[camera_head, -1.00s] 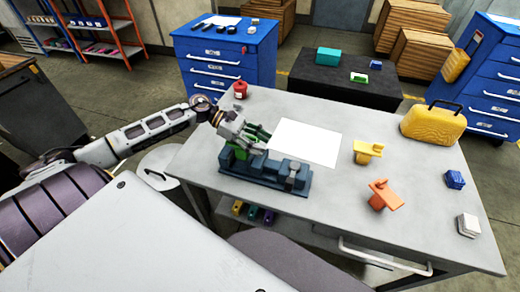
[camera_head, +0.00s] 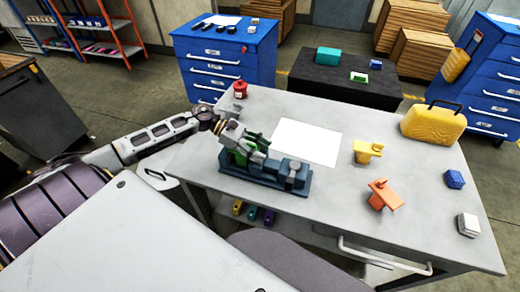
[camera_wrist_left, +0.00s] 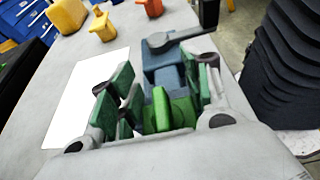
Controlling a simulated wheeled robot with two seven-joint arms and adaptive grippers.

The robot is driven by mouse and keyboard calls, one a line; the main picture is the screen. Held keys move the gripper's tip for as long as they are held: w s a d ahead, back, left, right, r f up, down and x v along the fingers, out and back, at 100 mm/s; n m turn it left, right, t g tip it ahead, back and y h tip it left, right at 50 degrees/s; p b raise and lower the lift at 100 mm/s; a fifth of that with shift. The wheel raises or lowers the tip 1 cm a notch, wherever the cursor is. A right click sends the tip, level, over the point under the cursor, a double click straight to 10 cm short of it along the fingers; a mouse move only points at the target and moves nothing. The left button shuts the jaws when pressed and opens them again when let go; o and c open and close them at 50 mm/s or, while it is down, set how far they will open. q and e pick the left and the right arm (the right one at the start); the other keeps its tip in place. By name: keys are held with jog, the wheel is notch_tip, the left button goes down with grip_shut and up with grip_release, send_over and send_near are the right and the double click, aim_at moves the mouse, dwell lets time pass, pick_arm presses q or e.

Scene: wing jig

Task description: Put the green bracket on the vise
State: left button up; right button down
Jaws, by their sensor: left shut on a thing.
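The green bracket (camera_head: 241,157) is at the left end of the blue-grey vise (camera_head: 290,174), partly hidden by my left gripper. My left gripper (camera_head: 256,144) is over that end of the vise and shut on the bracket. In the left wrist view, the bright green bracket (camera_wrist_left: 176,113) shows between the dark green finger pads of the gripper (camera_wrist_left: 160,100), with the vise (camera_wrist_left: 165,70) just beyond it. I cannot tell whether the bracket is fully seated on the vise. My right gripper is not in view.
A white sheet (camera_head: 306,141) lies behind the vise on the grey table (camera_head: 330,205). A yellow bracket (camera_head: 366,151) and an orange bracket (camera_head: 384,195) stand to the right. A red canister (camera_head: 240,90) is at the back left, a yellow case (camera_head: 434,123) at the back right.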

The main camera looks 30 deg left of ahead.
pick_arm(q)
jog(key=o, duration=0.9)
jog(key=shift+c, duration=0.2)
jog(key=o, duration=0.4)
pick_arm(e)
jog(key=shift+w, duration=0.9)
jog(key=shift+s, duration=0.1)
